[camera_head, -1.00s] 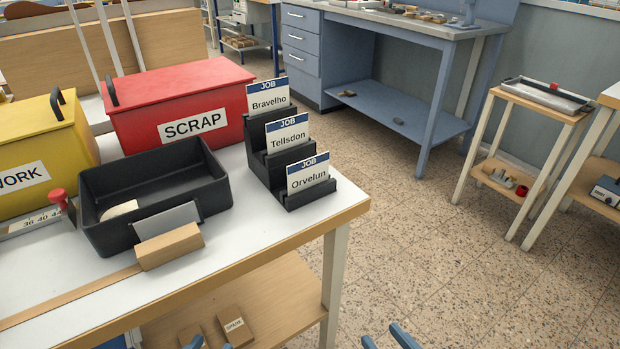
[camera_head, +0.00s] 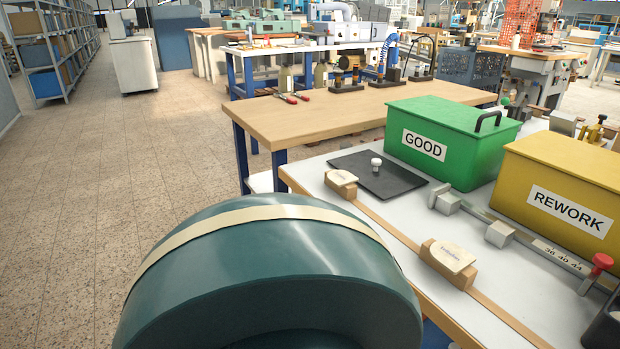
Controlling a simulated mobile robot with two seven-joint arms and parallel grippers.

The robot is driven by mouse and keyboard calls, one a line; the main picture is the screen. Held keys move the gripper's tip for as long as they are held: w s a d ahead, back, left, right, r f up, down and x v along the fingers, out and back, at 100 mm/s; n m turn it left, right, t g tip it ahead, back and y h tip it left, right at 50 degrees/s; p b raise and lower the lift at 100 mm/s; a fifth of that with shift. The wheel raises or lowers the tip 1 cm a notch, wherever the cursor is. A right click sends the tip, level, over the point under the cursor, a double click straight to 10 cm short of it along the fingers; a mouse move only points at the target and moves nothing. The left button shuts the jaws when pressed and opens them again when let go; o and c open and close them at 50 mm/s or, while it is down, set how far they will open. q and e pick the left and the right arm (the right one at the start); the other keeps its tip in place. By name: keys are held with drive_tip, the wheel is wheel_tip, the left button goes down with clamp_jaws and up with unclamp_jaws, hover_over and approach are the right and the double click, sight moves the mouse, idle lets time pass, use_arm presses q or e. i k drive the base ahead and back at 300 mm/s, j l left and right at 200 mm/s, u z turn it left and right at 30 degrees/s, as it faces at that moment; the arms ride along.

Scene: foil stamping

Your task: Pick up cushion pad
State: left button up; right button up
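No thing here is marked as the cushion pad, and I cannot tell which it is. A wooden block (camera_head: 341,184) with a pale pad on top sits at the mat's near left corner. A second wooden block (camera_head: 447,267) nearer me carries a cream printed pad (camera_head: 449,257) on its top. Neither of my grippers is in view.
A large teal rounded body (camera_head: 270,275) with a tan band fills the lower middle and hides part of the white table (camera_head: 318,176).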

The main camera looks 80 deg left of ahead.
sight(340, 177)
drive_tip(key=u, duration=2.35)
drive_tip(key=z, duration=0.4)
drive_tip(key=j+z, duration=0.2)
drive_tip(key=z, duration=0.25)
drive_tip(key=j+z, duration=0.25)
drive_tip(key=z, duration=0.15)
drive_tip(key=j+z, duration=0.25)
drive_tip(key=z, duration=0.2)
